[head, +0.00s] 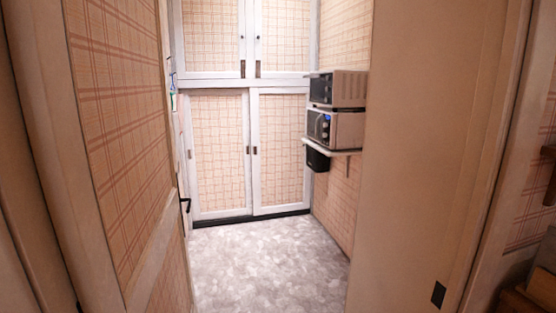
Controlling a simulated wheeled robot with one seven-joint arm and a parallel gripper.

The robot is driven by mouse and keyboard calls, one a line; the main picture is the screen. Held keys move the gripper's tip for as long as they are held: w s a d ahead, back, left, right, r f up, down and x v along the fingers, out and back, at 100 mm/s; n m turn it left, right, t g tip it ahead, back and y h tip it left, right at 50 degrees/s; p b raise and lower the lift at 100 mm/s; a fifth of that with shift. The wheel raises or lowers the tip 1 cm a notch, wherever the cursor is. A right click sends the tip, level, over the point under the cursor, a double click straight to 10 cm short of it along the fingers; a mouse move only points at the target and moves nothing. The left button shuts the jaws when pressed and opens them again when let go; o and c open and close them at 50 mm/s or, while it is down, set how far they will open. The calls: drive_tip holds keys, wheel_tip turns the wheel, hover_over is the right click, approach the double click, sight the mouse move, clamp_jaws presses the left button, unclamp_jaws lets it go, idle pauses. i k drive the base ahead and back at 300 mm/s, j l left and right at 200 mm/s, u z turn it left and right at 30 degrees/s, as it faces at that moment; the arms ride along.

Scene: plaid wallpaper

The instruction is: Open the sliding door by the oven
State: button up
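Two tall lower door panels with plaid fill and white frames stand at the back wall of the small room in the head view. The left panel (218,155) and the right panel (282,150) meet near the middle, each with a small dark recessed pull. They look shut. The oven (336,129) sits on a wall shelf at the right, close to the right panel. Another oven-like appliance (338,89) is on the shelf above it. My gripper is not in view.
A hinged door (120,130) with a dark handle (185,204) stands open at the left. A plain beige surface (430,150) borders the opening at the right. Upper cupboards (212,36) are above the panels. A black bin-like object (317,159) hangs under the shelf. The grey floor (265,262) is clear.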

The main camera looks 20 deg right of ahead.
sight(281, 176)
drive_tip(key=i, duration=7.05)
drive_tip(key=l+z, duration=0.05)
drive_tip(key=l, duration=0.05)
